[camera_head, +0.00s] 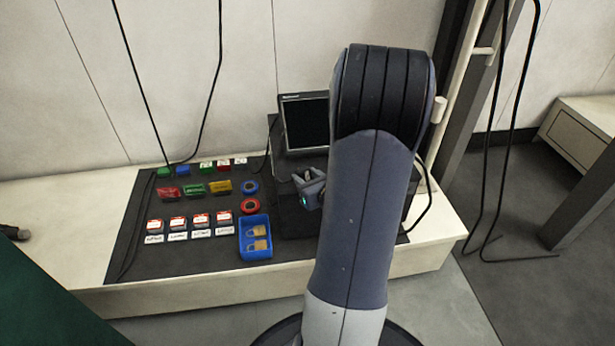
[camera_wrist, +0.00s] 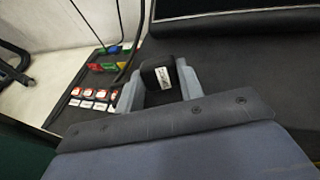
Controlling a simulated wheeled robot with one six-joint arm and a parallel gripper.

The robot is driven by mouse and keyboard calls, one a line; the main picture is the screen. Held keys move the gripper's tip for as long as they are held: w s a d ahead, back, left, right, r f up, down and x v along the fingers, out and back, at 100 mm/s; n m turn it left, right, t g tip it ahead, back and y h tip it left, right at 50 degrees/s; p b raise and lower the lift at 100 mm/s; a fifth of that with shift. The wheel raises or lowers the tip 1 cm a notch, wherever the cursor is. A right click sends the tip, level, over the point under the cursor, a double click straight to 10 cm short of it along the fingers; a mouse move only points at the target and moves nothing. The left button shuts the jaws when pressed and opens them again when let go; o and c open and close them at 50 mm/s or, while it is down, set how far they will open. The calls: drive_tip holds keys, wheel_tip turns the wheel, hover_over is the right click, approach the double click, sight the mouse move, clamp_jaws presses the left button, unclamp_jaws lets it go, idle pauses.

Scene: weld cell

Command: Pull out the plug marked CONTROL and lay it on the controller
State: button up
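A black plug (camera_wrist: 152,74) with a small white label sits between the two fingers of my gripper (camera_wrist: 160,82) in the wrist view. The fingers press against both its sides. The label is too small to read. In the head view my gripper (camera_head: 308,181) is over the black controller (camera_head: 290,222), in front of its screen (camera_head: 306,123). My arm hides the right part of the controller. The dark top of the controller (camera_wrist: 250,65) fills the background in the wrist view. I cannot tell whether the plug touches it.
A black mat (camera_head: 135,225) on the pale bench (camera_head: 80,225) holds coloured blocks, red-and-white tags, blue tape (camera_head: 251,187), red tape (camera_head: 250,206) and a blue tray (camera_head: 254,222) with padlocks. Dark cables hang behind. A dark green surface (camera_head: 50,300) is at lower left.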

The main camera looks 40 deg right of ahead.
drive_tip(key=o, duration=0.5)
drive_tip(key=shift+s, duration=0.1)
drive_tip(key=p+v, duration=0.3)
drive_tip(key=v, duration=0.7)
drive_tip(key=shift+s+a+r, duration=0.15)
drive_tip(key=shift+s, duration=0.1)
drive_tip(key=b+x, duration=0.3)
drive_tip(key=x, duration=0.8)
drive_tip(key=shift+w, duration=0.1)
drive_tip(key=shift+r+p, duration=0.6)
drive_tip(key=shift+r, duration=0.1)
drive_tip(key=shift+s+r+p, duration=0.2)
drive_tip(key=shift+r+p, duration=0.35)
drive_tip(key=shift+r, duration=0.2)
